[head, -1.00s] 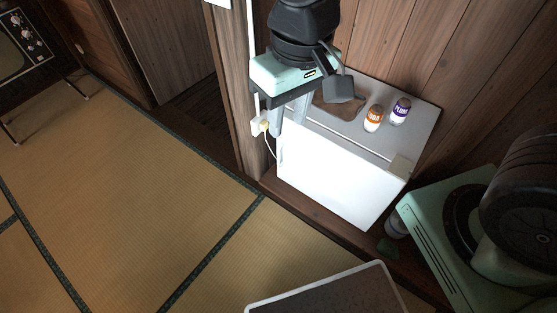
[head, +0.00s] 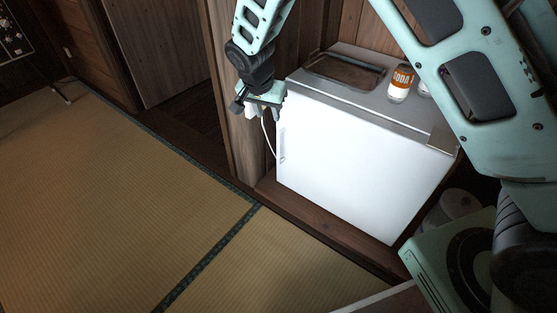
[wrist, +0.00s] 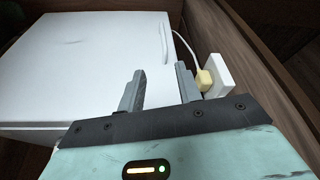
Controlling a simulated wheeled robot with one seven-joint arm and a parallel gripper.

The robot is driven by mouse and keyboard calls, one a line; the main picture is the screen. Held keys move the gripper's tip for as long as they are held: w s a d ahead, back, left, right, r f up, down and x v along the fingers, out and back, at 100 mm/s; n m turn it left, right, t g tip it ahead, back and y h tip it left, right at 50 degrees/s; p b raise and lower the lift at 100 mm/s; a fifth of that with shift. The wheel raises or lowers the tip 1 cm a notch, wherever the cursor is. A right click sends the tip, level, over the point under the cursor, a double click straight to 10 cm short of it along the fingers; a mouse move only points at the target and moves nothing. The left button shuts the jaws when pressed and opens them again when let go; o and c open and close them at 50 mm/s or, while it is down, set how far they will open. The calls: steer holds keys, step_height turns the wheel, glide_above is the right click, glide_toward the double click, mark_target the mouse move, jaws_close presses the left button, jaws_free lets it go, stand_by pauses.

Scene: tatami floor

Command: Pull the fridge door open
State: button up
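The small white fridge (head: 420,133) stands against the wood wall, its white door (head: 355,165) flush with the body and looking shut. A slim upright handle (head: 282,143) runs near the door's left edge in the head view. The handle (wrist: 164,42) also shows near the door's right edge in the wrist view. My gripper (head: 262,110) is beside the door's upper left corner, close to the handle. In the wrist view my gripper (wrist: 160,82) has its two fingers apart with nothing between them. I cannot tell whether a finger touches the door.
A wall plug (wrist: 204,79) with a white cord is close by the fingers. Tatami (head: 120,200) lies open at left.

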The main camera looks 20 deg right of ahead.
steer(key=m+b, duration=0.1)
steer(key=b, duration=0.1)
glide_toward(278, 142)
steer(key=shift+h, duration=0.3)
steer(key=b+x, duration=0.3)
steer(key=x, duration=0.2)
steer(key=b+x, duration=0.4)
steer(key=x, duration=0.2)
steer(key=shift+w+a+f, duration=0.15)
steer(key=shift+a+f, duration=0.05)
steer(key=shift+f, duration=0.05)
steer(key=shift+t, duration=0.3)
jaws_close()
